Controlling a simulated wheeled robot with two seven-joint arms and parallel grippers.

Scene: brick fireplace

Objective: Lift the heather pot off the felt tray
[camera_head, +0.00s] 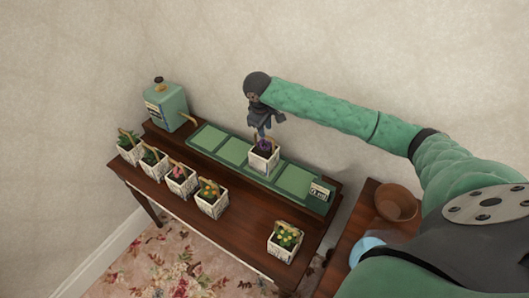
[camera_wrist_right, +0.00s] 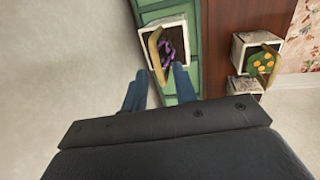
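The heather pot (camera_head: 264,160), a white square pot with purple flowers and a tan arched handle, stands on the green felt tray (camera_head: 295,180), on a middle square. My right gripper (camera_head: 262,136) is directly above it, pointing down. In the right wrist view the heather pot (camera_wrist_right: 172,34) is just ahead of the blue fingers (camera_wrist_right: 160,74). The fingers are spread apart, with the near end of the handle between or just beyond their tips; contact cannot be told. My left gripper is not in view.
Several similar pots (camera_head: 181,182) line the table's front left. A terracotta bowl (camera_head: 395,203) sits farther right.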

